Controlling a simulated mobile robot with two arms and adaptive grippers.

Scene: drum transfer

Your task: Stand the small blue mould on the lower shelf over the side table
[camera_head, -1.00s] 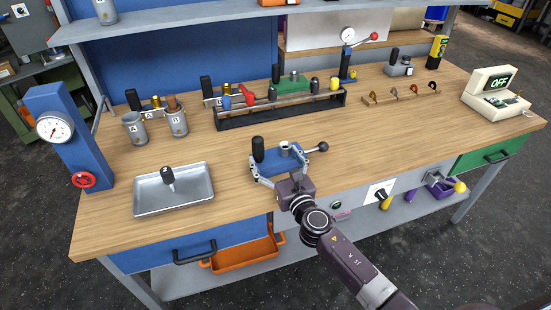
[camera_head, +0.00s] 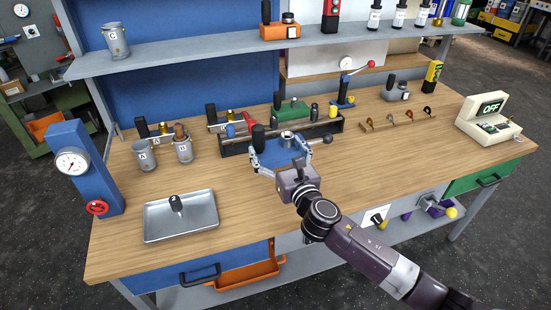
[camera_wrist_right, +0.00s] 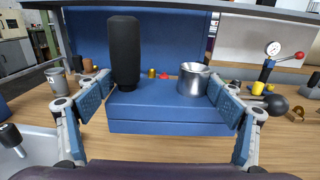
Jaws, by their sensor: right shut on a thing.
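The small blue mould (camera_head: 284,155) is a blue block with a tall black handle and a round metal cup on top, and a ball-ended lever shows at its right. My right gripper (camera_head: 281,150) is shut on it, one finger at each side. The mould is upright in the right wrist view (camera_wrist_right: 165,118), between the fingers of the right gripper (camera_wrist_right: 157,105). It appears raised over the wooden table (camera_head: 400,150), in front of the tool rack. The grey shelf (camera_head: 200,54) runs across above the table's back. My left gripper is not in view.
On the shelf stand a metal cup (camera_head: 116,40), an orange device (camera_head: 280,31) and several bottles at the right. The shelf is bare between cup and orange device. A tray (camera_head: 181,216), a gauge column (camera_head: 86,165) and a scale (camera_head: 488,120) stand on the table.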

